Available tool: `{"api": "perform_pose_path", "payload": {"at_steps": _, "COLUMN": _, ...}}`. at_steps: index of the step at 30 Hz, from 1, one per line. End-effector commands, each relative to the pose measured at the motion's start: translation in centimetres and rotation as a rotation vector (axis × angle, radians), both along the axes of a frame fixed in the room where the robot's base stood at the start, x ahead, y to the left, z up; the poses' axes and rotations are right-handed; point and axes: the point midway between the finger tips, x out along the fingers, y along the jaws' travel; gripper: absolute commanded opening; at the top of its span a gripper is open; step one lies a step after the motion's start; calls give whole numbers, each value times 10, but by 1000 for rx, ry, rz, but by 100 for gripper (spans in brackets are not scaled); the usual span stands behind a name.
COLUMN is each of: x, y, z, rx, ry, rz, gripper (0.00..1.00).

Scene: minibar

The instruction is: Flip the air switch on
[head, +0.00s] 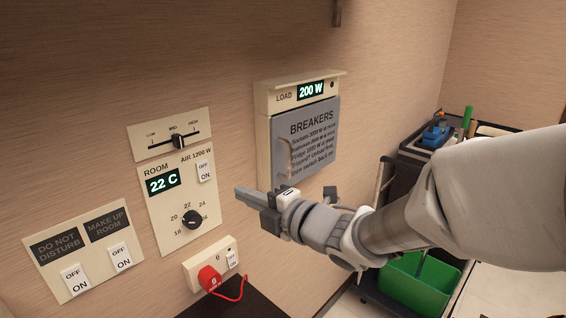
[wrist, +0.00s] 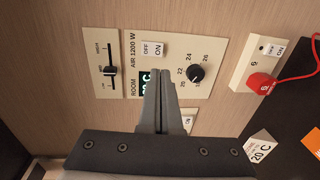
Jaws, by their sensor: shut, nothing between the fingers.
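The air switch (head: 205,171) is a small white rocker marked OFF above ON, under the label AIR 1200 W on the cream room panel (head: 159,223). It also shows in the wrist view (wrist: 153,49), just beyond my fingertips. I cannot tell which half is pressed in. My gripper (head: 238,190) is to the right of the switch and slightly lower, apart from the wall. In the wrist view my gripper (wrist: 161,73) has its fingers together and empty, covering part of the 22 C display (wrist: 145,84).
A temperature dial (head: 192,219) sits below the switch and a slider (head: 177,142) above. A socket with a red plug (head: 210,278) and looped cord is below. The breaker box (head: 304,137) with its grey door is to the right. A dark cart with a green bin (head: 420,287) stands further right.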

Motion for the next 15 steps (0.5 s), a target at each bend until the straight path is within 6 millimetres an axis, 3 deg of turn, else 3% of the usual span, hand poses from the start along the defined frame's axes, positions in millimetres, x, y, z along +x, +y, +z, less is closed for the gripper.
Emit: {"api": "perform_pose_path", "payload": {"at_steps": 15, "x": 59, "y": 70, "z": -11, "rx": 1, "ry": 3, "rz": 2, "gripper": 0}}
